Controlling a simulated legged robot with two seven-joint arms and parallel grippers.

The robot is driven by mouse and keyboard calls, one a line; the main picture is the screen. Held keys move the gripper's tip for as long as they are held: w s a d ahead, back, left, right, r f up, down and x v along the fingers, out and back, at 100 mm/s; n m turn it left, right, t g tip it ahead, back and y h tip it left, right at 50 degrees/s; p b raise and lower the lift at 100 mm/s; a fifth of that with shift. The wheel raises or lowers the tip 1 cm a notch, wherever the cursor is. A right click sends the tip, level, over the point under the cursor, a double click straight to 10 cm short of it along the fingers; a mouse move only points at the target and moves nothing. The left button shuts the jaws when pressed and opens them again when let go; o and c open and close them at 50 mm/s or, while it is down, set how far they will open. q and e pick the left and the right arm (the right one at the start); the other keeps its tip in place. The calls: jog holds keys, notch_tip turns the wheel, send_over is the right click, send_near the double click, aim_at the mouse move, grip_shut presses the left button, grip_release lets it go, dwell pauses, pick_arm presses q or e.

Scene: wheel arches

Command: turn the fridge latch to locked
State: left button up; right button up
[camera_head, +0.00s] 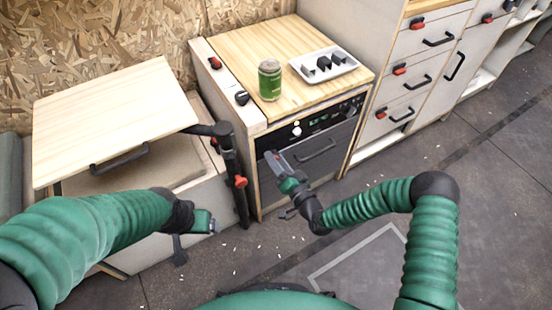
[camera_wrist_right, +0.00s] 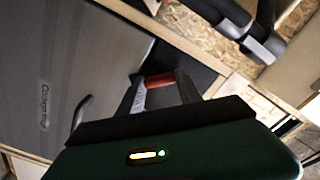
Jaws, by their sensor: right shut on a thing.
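The fridge (camera_head: 325,160) has a dark grey door under the wooden worktop, with a dark handle and a control strip above. In the right wrist view its grey door (camera_wrist_right: 60,75) fills the left, with a logo on it. A red latch (camera_wrist_right: 158,80) lies between the fingers of my right gripper (camera_wrist_right: 160,92), which is shut on it. In the head view my right gripper (camera_head: 270,160) is at the upper left of the fridge front and hides the latch. My left gripper (camera_head: 192,236) is low, left of the fridge, away from it; its jaw opening is unclear.
A wooden table (camera_head: 110,110) with a black leg (camera_head: 236,175) is at left. Drawers (camera_head: 412,75) with red latches stand at right. The floor in front is open.

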jog(key=shift+d+f+m, duration=0.1)
jog(key=shift+m, duration=2)
jog(key=shift+d+f+m, duration=0.1)
jog(key=shift+m, duration=2)
jog(key=o, duration=1.4)
